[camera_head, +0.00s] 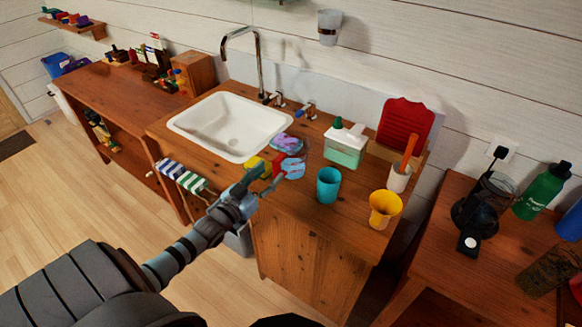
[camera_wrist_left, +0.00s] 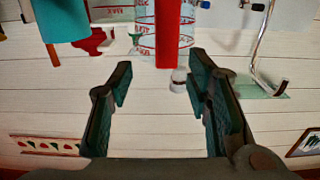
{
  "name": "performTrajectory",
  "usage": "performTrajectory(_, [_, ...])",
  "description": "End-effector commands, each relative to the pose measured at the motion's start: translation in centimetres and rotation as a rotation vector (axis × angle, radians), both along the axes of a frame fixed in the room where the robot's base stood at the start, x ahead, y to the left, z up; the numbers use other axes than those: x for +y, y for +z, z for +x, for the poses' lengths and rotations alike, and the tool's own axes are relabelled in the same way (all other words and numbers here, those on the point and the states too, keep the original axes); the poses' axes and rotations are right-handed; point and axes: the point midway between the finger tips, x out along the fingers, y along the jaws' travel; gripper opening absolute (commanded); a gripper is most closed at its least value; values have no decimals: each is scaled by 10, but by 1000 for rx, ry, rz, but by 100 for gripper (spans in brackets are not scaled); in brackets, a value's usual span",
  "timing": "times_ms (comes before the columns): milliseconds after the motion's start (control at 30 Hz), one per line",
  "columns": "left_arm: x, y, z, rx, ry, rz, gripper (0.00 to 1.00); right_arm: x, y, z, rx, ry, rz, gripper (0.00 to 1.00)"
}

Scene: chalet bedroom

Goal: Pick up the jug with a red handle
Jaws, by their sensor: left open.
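The jug is clear with red markings and a red handle; in the head view its bluish body (camera_head: 292,169) stands on the wooden washstand, in front of the sink's right end. In the left wrist view its red handle (camera_wrist_left: 168,32) is at the top middle, with the clear body (camera_wrist_left: 146,32) behind it. My left gripper (camera_head: 266,180) is beside the jug on its handle side. In the left wrist view the gripper (camera_wrist_left: 158,80) is open, with nothing between its fingers; the handle lines up with the gap. The jug's far side is hidden. My right gripper is not in view.
A teal cup (camera_head: 328,186) and a yellow cup (camera_head: 385,209) stand right of the jug. A purple item (camera_head: 286,143) lies behind it and a yellow item (camera_head: 257,167) is left of it. The sink (camera_head: 228,127) and tall faucet (camera_head: 259,62) are behind.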

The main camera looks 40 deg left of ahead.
Motion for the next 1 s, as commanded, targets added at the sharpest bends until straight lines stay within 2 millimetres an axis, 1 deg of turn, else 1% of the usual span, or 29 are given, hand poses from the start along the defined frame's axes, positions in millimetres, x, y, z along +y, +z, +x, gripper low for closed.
performTrajectory(33, [0,-5,7,-1,0,0,45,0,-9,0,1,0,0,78])
performTrajectory(167, [2,-8,21,0,2,1,45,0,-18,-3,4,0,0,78])
performTrajectory(200, [4,-11,28,0,2,2,45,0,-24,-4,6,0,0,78])
performTrajectory(300, [9,-18,47,1,4,1,45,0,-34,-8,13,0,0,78])
performTrajectory(400, [8,-13,62,0,3,0,45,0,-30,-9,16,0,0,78])
performTrajectory(433, [8,-13,64,2,3,-1,45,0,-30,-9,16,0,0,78])
performTrajectory(633, [8,-12,65,3,2,0,45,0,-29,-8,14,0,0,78])
performTrajectory(667, [8,-12,65,3,2,0,42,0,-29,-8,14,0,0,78])
performTrajectory(900, [8,-12,65,4,2,0,3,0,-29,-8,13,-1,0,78])
performTrajectory(933, [8,-12,65,4,2,0,0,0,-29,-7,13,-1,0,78])
performTrajectory(1000, [8,-12,65,4,2,0,0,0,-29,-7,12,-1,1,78])
